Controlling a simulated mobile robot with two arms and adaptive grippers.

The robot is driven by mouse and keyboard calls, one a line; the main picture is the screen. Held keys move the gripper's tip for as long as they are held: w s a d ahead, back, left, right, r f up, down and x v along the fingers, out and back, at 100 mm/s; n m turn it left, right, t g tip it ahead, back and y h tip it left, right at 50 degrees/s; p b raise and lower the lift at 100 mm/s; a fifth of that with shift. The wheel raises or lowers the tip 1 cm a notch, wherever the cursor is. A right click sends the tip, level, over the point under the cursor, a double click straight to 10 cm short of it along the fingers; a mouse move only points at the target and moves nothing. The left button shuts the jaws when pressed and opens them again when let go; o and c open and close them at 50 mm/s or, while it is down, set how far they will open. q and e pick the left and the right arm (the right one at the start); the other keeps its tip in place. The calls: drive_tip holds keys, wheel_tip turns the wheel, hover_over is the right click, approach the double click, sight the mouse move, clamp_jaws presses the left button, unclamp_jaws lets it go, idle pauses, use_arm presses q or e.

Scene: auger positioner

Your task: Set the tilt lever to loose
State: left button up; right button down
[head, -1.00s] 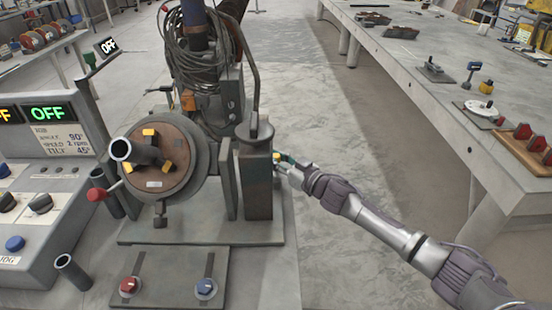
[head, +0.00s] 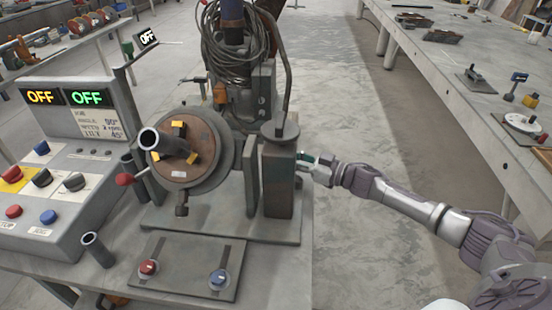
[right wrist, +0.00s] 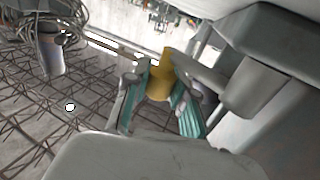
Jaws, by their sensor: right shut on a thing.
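The positioner has a round brown faceplate (head: 190,155) with yellow-tipped jaws, beside an upright grey post (head: 278,185). My right gripper (head: 306,163) is at the right side of this post, near its upper half. In the right wrist view its teal fingers (right wrist: 160,95) are shut on a yellow cylindrical grip (right wrist: 161,72), which appears to be the end of the tilt lever. A grey arm of the lever (right wrist: 195,72) runs from the grip toward the right. In the head view the lever is mostly hidden by the gripper and post. My left gripper is not in view.
A control box (head: 50,205) with knobs and OFF displays stands at the left. A long side table (head: 450,75) stands at the right. The floor between is clear.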

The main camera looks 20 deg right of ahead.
drive_tip(key=shift+w+a+n+g+y, duration=0.1)
drive_tip(key=shift+a+n+g+y, duration=0.15)
drive_tip(key=shift+n+g+y, duration=0.2)
drive_tip(key=shift+a+n+g+y+b, duration=0.25)
drive_tip(key=shift+n+g+y+b, duration=0.2)
drive_tip(key=shift+g+y+b, duration=0.15)
drive_tip(key=shift+a+y, duration=0.1)
drive_tip(key=shift+y, duration=0.15)
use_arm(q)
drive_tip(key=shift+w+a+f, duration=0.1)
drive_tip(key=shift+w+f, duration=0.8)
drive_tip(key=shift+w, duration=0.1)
use_arm(e)
drive_tip(key=shift+a+n+g, duration=0.15)
drive_tip(key=shift+n+g, duration=0.2)
drive_tip(key=shift+n, duration=0.05)
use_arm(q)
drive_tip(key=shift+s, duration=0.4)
use_arm(e)
drive_tip(key=shift+y, duration=0.3)
drive_tip(key=c, duration=0.9)
unclamp_jaws()
drive_tip(key=shift+a, duration=0.1)
